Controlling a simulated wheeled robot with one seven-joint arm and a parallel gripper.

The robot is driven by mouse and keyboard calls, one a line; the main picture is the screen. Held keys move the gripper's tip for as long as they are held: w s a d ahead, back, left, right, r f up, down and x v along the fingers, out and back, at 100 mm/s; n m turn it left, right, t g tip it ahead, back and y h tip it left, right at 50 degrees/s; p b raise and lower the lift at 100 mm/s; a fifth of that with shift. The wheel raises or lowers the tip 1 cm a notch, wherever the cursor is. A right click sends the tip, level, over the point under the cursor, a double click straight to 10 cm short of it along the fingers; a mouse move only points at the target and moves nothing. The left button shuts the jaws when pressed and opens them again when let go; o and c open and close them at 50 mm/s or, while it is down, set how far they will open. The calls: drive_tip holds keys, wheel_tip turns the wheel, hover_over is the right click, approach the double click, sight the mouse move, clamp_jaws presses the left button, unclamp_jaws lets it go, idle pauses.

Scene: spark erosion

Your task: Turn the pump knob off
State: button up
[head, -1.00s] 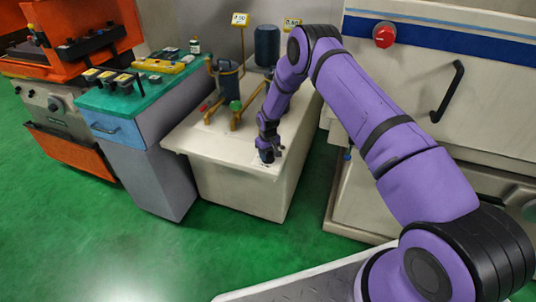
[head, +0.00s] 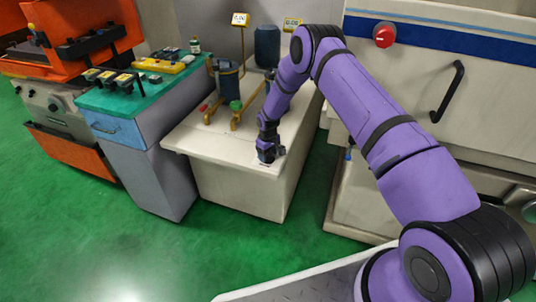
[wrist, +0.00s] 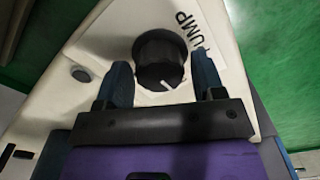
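The pump knob (wrist: 157,58) is a round black knob on a pale surface, with PUMP lettering beside it in the wrist view. Its white pointer line lies on the side nearest my gripper's palm. My gripper (wrist: 160,62) is open, its two dark blue fingers on either side of the knob with small gaps visible. In the head view my gripper (head: 268,157) is low over the front corner of the cream tank (head: 235,185), and it hides the knob there.
Pipes (head: 236,113) and a dark blue cylinder (head: 267,46) stand on the tank behind my gripper. A green-topped cabinet (head: 150,125) is at left, a large machine (head: 475,85) at right.

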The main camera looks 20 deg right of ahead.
drive_tip(key=shift+o, duration=0.5)
drive_tip(key=shift+r, duration=0.1)
wheel_tip(320, 180, up, 11)
drive_tip(key=shift+f, duration=0.2)
